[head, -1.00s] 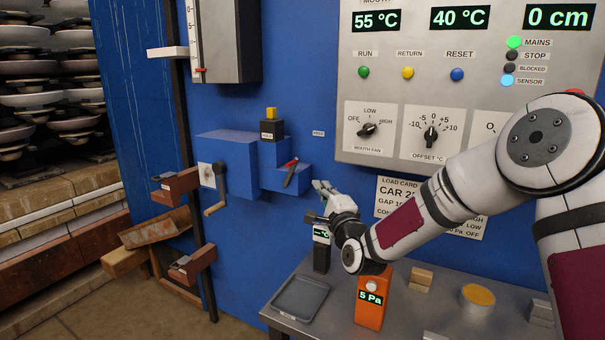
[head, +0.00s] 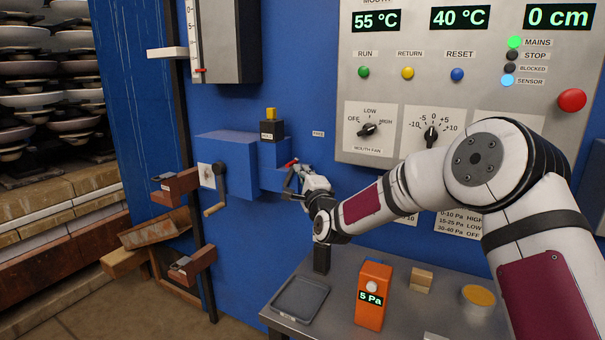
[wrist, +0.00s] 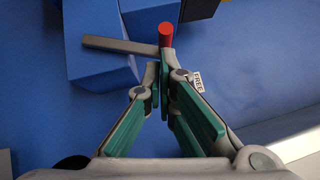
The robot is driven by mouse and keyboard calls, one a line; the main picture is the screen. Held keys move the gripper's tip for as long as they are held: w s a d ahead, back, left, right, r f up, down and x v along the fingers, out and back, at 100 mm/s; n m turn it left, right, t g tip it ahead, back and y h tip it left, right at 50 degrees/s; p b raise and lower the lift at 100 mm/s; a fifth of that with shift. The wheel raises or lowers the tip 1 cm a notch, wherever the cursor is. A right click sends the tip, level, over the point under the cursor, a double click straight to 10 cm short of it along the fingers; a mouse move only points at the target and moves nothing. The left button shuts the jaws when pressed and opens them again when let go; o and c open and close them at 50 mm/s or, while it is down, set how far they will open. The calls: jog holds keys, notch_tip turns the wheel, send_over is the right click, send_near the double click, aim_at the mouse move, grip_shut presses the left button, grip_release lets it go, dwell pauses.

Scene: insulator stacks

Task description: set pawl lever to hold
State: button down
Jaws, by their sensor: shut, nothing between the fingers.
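The pawl lever is a grey bar (wrist: 118,45) with a red knob (wrist: 165,34); it sits on a blue block on the wall. In the head view its red end (head: 290,162) shows just beside my fingers, which cover much of the bar. My gripper (wrist: 160,74) is shut and empty, its fingertips just below the red knob in the wrist view. I cannot tell whether they touch it. My gripper also shows in the head view (head: 292,178). A FREE label (wrist: 198,83) lies right of the fingers. A small label (head: 267,136), seemingly HOLD, is on the dark block.
A blue housing with a crank (head: 216,185) stands left of the lever. A control panel (head: 385,70) is at upper right. Below, a bench carries a grey tray (head: 300,298), an orange meter (head: 373,295) and a yellow-topped tin (head: 478,300).

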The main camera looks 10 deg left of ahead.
jog(key=shift+r, duration=0.1)
jog(key=shift+w+a+r+n+g, duration=0.1)
jog(key=shift+a+r+n+g, duration=0.2)
jog(key=shift+n, duration=0.1)
jog(key=a+r+n+g+p, duration=0.1)
jog(key=w+a+r+n+g+h+p, duration=0.1)
jog(key=a+n+g+p, duration=0.1)
jog(key=shift+a+r, duration=0.2)
jog(key=shift+r, duration=0.2)
jog(key=shift+n+g+h, duration=0.5)
jog(key=shift+n+h, duration=0.2)
jog(key=shift+h, duration=0.2)
jog(key=shift+w+a+r+p, duration=0.1)
jog(key=shift+w+a+p, duration=0.25)
jog(key=shift+a, duration=0.3)
jog(key=shift+w+a+f+p, duration=0.1)
jog(key=shift+w+a+p, duration=0.15)
jog(key=shift+a, duration=0.4)
jog(key=shift+w+a+r+p, duration=0.1)
jog(key=shift+w+a+p, duration=0.25)
jog(key=shift+a, duration=0.3)
jog(key=shift+s, duration=0.1)
